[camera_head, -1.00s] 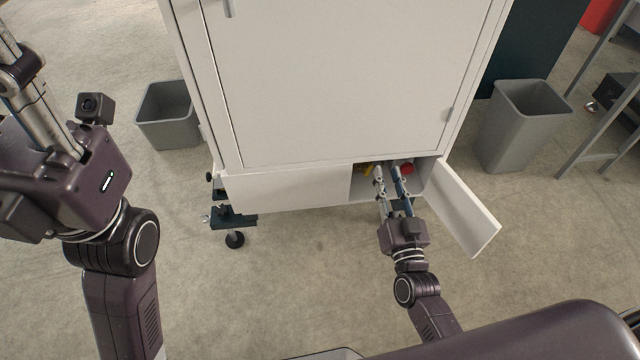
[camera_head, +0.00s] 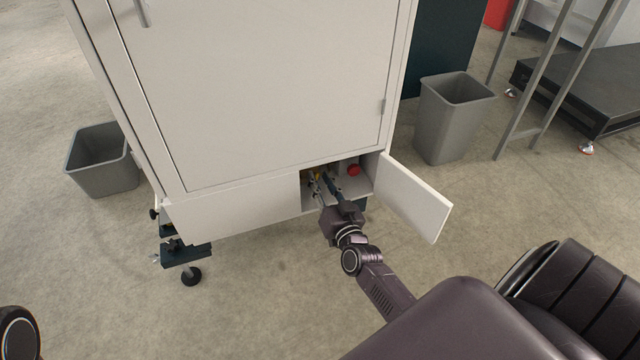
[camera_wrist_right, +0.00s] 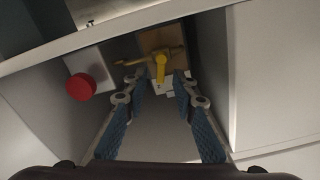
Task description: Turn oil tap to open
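The oil tap, a yellow handle (camera_wrist_right: 160,68) on a brass-coloured fitting, is at the back of a low cabinet compartment in the right wrist view. In the head view only a small yellow bit of it (camera_head: 318,174) shows. My right gripper (camera_wrist_right: 156,90) reaches into the compartment with its fingers apart, one on each side of the yellow handle in the picture. Nothing is held between them. I cannot tell how near the fingertips are to the handle. In the head view the right gripper (camera_head: 320,183) is at the compartment opening. My left gripper is out of view.
A red round knob (camera_wrist_right: 80,87) on a white block sits left of the tap in the right wrist view. The small door (camera_head: 412,195) stands open to the right. Compartment walls are close on both sides. Grey bins (camera_head: 455,118) (camera_head: 102,160) flank the cabinet (camera_head: 260,90).

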